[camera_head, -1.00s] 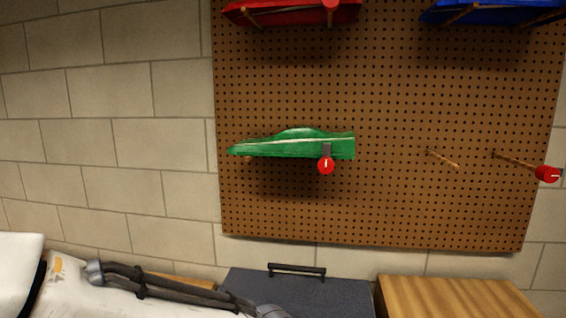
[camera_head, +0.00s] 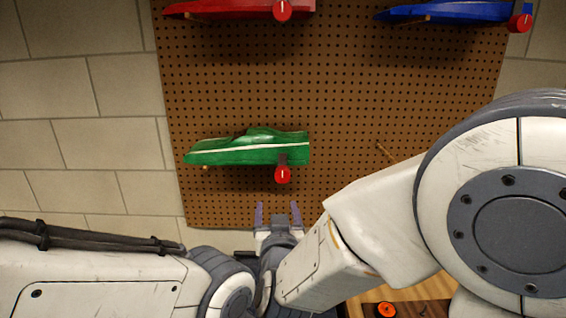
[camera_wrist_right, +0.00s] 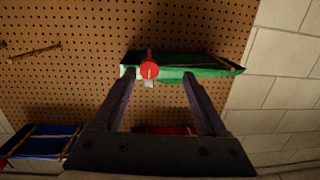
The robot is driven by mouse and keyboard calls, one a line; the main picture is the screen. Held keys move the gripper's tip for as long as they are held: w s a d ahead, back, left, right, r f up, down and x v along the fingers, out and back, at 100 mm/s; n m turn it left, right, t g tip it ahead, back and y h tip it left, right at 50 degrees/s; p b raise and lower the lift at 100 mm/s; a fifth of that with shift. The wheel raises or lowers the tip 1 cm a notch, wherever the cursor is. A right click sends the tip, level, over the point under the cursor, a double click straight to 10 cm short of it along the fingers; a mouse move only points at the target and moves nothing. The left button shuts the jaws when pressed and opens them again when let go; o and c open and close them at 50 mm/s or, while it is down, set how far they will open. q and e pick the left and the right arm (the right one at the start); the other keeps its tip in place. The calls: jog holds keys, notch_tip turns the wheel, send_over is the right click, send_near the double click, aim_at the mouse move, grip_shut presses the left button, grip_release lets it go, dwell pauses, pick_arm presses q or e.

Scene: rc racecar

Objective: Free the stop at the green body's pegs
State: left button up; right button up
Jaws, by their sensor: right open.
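The green car body (camera_head: 250,149) rests on pegs on the pegboard. A round red stop (camera_head: 283,175) sits at the front of a peg by its right end. My right gripper (camera_head: 278,212) is open and empty, just below the green body and its stop. In the right wrist view, which is upside down, the open fingers (camera_wrist_right: 159,76) frame the red stop (camera_wrist_right: 149,69), with the green body (camera_wrist_right: 200,66) behind. I cannot tell the remaining depth to the stop. My left gripper is out of view.
A red body (camera_head: 235,9) and a blue body (camera_head: 450,12) hang higher on the pegboard (camera_head: 340,90), each with a red stop. A bare peg (camera_head: 384,151) sticks out to the right, partly behind my right arm. An orange round thing (camera_head: 386,310) lies low on wood.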

aim_at(282, 179)
jog(key=shift+m+t+h, duration=0.3)
jog(key=shift+t+h, duration=0.2)
jog(key=shift+h, duration=0.1)
jog(key=w+p, duration=0.1)
jog(key=w, duration=0.2)
jog(key=w+r+p, duration=0.1)
jog(key=w+p, duration=0.1)
jog(key=w, duration=0.1)
jog(key=w+d+r+p, duration=0.1)
jog(key=w, duration=0.2)
jog(key=shift+w+d, duration=0.1)
jog(key=shift+w, duration=0.25)
jog(key=shift+w+p, duration=0.35)
jog(key=shift+w, duration=0.15)
grip_shut()
jog(key=shift+f, duration=0.1)
